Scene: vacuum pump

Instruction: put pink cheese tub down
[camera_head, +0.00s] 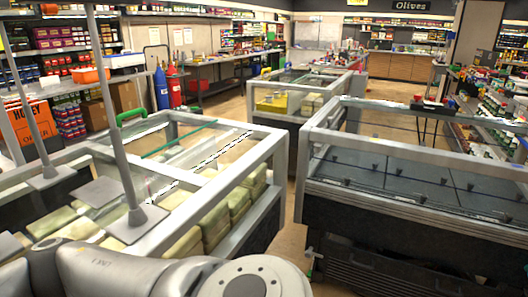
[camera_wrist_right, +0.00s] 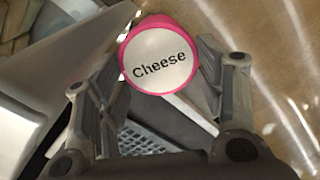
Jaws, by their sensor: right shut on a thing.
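The pink cheese tub (camera_wrist_right: 125,58) shows in the right wrist view, with its pink rim and a round white lid lettered "Cheese". My right gripper (camera_wrist_right: 165,66) is shut on it, with one finger on each side. The tub's lower part is hidden behind its lid. I cannot make out the tub or either gripper in the head view. A grey arm link of mine crosses the bottom of that view.
A glass-topped display case (camera_head: 262,160) with pale blocks stands at left. An empty-looking dark-shelved case (camera_head: 400,185) stands at right. A smaller case (camera_head: 290,108) is behind them. A narrow gap of floor runs between the cases. Stocked shelves line the walls.

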